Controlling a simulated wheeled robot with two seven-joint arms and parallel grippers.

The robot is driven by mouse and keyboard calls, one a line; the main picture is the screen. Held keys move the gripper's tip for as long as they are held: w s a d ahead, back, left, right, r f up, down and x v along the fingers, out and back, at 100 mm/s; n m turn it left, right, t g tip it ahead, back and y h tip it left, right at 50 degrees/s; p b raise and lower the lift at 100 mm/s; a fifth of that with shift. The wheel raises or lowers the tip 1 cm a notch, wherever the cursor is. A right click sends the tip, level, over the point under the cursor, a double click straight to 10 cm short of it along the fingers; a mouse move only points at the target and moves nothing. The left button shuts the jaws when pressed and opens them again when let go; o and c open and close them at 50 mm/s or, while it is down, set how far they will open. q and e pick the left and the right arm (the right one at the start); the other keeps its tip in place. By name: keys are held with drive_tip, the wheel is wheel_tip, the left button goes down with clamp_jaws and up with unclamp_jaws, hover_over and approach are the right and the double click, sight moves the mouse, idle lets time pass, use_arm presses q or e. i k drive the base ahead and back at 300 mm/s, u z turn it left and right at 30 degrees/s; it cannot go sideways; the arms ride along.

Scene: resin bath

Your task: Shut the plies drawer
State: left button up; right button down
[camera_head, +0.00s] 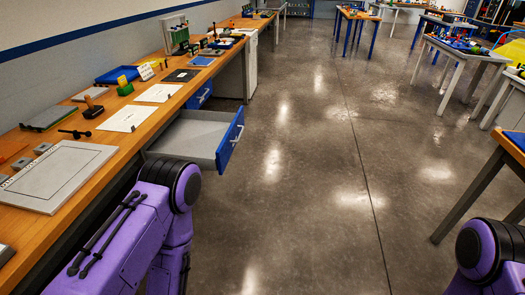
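A drawer (229,147) with a blue front and a pale handle (238,132) stands pulled out from under the wooden workbench on the left. Its grey inside (192,136) shows and looks empty. No label can be read on it. A second blue drawer front (199,96) sits farther along the same bench and looks closed. My purple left arm reaches in at the lower left, just in front of the open drawer, and my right arm is at the lower right corner. Neither gripper can be seen.
The long workbench (118,99) carries a white board (60,176), paper sheets (122,118), a blue tray (118,75) and small tools. A wooden table (512,150) stands at the right edge. The grey floor (310,170) between is clear.

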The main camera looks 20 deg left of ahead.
sight(208, 139)
drive_tip(key=u, duration=0.1)
drive_tip(key=i, duration=0.75)
drive_tip(key=u, duration=0.85)
drive_tip(key=i, duration=0.4)
drive_tip(key=u, duration=0.4)
